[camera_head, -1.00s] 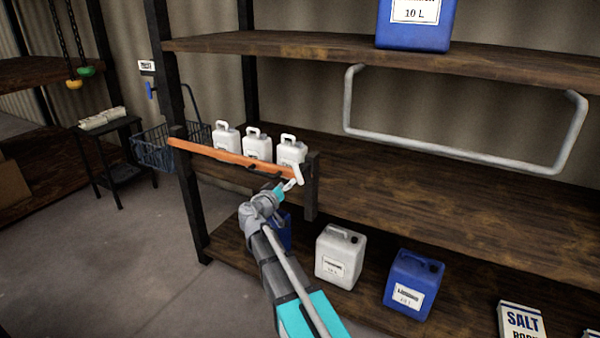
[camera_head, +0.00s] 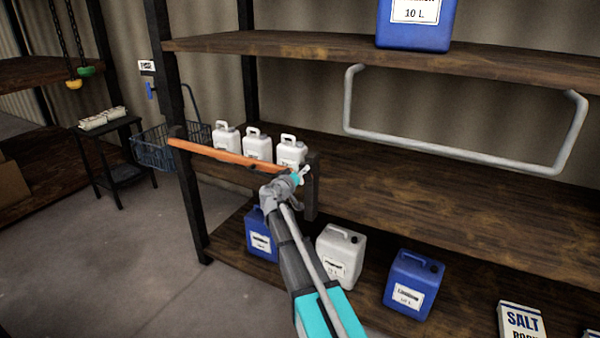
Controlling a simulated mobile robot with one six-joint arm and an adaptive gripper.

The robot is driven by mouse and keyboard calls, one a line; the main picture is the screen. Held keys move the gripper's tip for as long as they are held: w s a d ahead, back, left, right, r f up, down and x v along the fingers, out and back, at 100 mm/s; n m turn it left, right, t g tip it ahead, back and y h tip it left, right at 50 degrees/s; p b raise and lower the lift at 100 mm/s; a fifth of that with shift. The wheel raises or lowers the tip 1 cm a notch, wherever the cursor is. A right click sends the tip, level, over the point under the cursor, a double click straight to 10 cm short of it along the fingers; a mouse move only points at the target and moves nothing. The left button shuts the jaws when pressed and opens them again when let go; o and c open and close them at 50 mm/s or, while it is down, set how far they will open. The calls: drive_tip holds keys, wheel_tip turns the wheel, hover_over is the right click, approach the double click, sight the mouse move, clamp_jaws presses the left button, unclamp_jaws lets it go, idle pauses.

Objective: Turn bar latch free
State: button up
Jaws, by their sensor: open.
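An orange bar (camera_head: 215,152) runs across the front of the middle shelf's left end, from the left dark post to a short dark post (camera_head: 313,185) on the right. My gripper (camera_head: 302,174) is at the bar's right end, close to the short post, and is open. The pale latch at that end is mostly hidden behind my gripper. I cannot tell whether the fingers touch it.
Several white canisters (camera_head: 257,145) stand behind the bar. A grey tube rail (camera_head: 450,155) hangs at right. Blue (camera_head: 412,285) and white (camera_head: 340,252) canisters stand on the low shelf (camera_head: 230,240). The floor (camera_head: 130,260) at left is clear.

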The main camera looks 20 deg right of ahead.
drive_tip(key=shift+c, duration=0.2)
clamp_jaws()
drive_tip(key=shift+n, duration=0.4)
drive_tip(key=n, duration=1.2)
drive_tip(key=shift+n, duration=0.4)
idle(0.3)
drive_tip(key=shift+o, duration=0.2)
unclamp_jaws()
